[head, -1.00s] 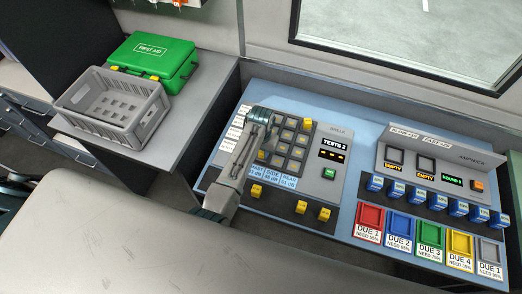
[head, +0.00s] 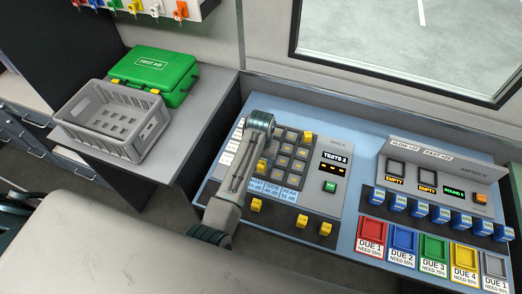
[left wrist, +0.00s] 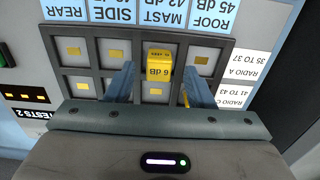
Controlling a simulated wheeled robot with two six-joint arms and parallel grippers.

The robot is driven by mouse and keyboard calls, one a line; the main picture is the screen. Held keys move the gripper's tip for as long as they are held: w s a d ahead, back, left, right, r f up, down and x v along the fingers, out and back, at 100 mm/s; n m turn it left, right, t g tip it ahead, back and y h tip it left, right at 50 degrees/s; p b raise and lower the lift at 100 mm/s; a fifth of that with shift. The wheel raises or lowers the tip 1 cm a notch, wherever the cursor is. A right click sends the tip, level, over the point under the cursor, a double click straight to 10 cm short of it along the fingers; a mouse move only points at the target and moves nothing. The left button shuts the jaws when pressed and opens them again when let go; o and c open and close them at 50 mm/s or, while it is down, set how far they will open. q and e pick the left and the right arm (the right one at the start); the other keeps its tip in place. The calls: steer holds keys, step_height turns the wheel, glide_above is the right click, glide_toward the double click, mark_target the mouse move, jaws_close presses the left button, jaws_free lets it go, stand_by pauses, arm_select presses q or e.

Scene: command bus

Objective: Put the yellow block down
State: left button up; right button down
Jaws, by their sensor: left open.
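The yellow block (left wrist: 159,62), marked 6 dB, stands on a cell of the dark grid in the left wrist view, in the row beside the ROOF, MAST, SIDE and REAR labels. In the head view a yellow block (head: 262,165) shows just right of my left forearm, at the grid's near left part. My left gripper (left wrist: 158,84) is open, with one blue finger on each side of the block. Gaps show between fingers and block. In the head view my left wrist covers the grid's left side and hides the fingertips. My right gripper is not in view.
Other yellow blocks stand at the grid's far corner (head: 308,136) and along the panel's near edge (head: 301,219). Coloured trays (head: 403,240) and blue blocks (head: 420,208) lie to the right. A grey crate (head: 90,128) and green first-aid box (head: 150,72) stand left.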

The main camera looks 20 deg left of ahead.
mark_target(261, 165)
arm_select(q)
step_height(261, 165, up, 8)
steer(key=b, duration=0.1)
steer(key=shift+b, duration=0.3)
stand_by(0.3)
